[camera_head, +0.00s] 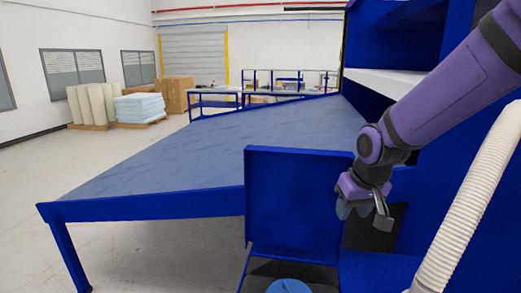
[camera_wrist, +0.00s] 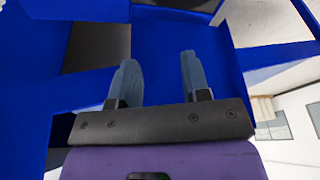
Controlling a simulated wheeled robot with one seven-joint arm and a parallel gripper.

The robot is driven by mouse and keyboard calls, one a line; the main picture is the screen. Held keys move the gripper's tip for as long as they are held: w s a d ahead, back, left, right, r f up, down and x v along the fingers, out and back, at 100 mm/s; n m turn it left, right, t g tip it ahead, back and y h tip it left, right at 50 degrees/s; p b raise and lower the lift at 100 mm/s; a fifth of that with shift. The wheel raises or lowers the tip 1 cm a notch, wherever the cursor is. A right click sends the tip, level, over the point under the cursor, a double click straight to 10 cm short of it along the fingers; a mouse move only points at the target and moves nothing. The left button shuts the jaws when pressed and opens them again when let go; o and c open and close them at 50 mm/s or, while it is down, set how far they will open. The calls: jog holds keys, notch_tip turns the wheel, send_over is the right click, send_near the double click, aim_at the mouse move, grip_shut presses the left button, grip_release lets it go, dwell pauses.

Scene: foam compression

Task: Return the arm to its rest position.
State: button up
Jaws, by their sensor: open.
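My purple arm reaches in from the right in the head view. My gripper (camera_head: 362,212) hangs at its end, in front of the dark gap to the right of an upright blue panel. In the wrist view my gripper (camera_wrist: 158,75) shows two blue-grey fingers standing apart with nothing between them. Blue machine surfaces lie beyond the fingertips.
The blue panel (camera_head: 292,203) stands just left of my gripper. A grey-topped table (camera_head: 200,160) with a blue frame spreads to the left. A white ribbed hose (camera_head: 470,205) runs down the right side. Open floor (camera_head: 150,255) lies at lower left. Foam stacks (camera_head: 139,107) stand far back.

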jog(key=s+d+r, duration=0.3)
jog(key=s+r, duration=0.1)
jog(key=s, duration=0.3)
jog(key=s+d+r+m+t, duration=0.1)
jog(key=s+d+r, duration=0.2)
jog(key=s+r, duration=0.2)
jog(key=s+d+r+m+t, duration=0.1)
jog(key=s+d+r, duration=0.2)
jog(key=s, duration=0.5)
jog(key=shift+s+d+r+h, duration=0.35)
jog(key=shift+s+r+h, duration=0.05)
jog(key=shift+r, duration=0.25)
